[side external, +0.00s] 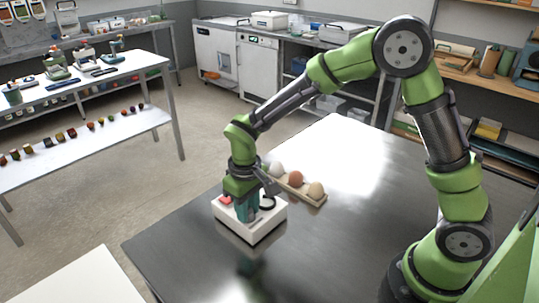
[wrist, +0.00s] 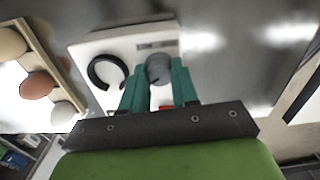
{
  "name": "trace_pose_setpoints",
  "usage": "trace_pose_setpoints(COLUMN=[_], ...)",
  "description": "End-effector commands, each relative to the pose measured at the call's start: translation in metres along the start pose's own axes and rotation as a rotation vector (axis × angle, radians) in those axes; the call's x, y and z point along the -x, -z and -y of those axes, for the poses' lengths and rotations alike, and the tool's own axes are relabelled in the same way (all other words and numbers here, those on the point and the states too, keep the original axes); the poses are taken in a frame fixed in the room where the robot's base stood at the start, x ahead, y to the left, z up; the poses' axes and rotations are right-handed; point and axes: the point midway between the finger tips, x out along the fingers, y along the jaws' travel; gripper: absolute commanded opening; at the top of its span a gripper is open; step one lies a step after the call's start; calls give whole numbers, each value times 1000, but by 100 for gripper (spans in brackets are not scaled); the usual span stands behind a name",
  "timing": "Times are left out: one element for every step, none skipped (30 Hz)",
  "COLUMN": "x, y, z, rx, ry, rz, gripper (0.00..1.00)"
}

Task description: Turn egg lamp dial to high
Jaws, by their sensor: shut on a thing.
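The egg lamp is a white box (side external: 262,229) on the dark metal table, with a black ring (wrist: 92,72) on its top. It also shows in the wrist view (wrist: 115,42). Its grey round dial (wrist: 158,68) sits beside the ring, near a small dark label. A red part (side external: 225,199) shows at the box's left corner and, partly hidden, behind my fingers in the wrist view. My gripper (wrist: 158,80) points down at the box, its teal fingers on either side of the dial and shut on it. In the side view the dial is hidden by my gripper (side external: 247,212).
A wooden tray (side external: 318,201) with a white egg (side external: 276,169), a brown egg (side external: 295,178) and a tan egg (side external: 316,188) stands right behind the lamp. The table (side external: 345,215) is clear to the right and in front. A shelf bench (side external: 90,140) stands apart at left.

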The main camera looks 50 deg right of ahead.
Motion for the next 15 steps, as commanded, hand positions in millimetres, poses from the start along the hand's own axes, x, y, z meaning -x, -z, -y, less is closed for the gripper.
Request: trace_pose_setpoints(x=[1,2,2,2,2,2,2,1,1,1,1,1,1,1,1], y=[1,1,1,1,1,1,1,1,1,1,1,0,0,0,0], z=[0,0,0,0,0,0,0,0,0,0,0,0,0,0,0], rx=[-4,-4,-3,-3,-3,-3,-3,-3,-2,-2,-2,-1,-1,-1,-1], ry=[2,2,2,2,2,2,2,2,1,1,1,1,1,1,1], rz=[-3,-3,-3,-3,-3,-3,-3,-3,-3,-2,-2,-2,-2,-2,-1], gripper=[0,0,0,0,0,0,32,37,43,47,52,55,55,55,55])
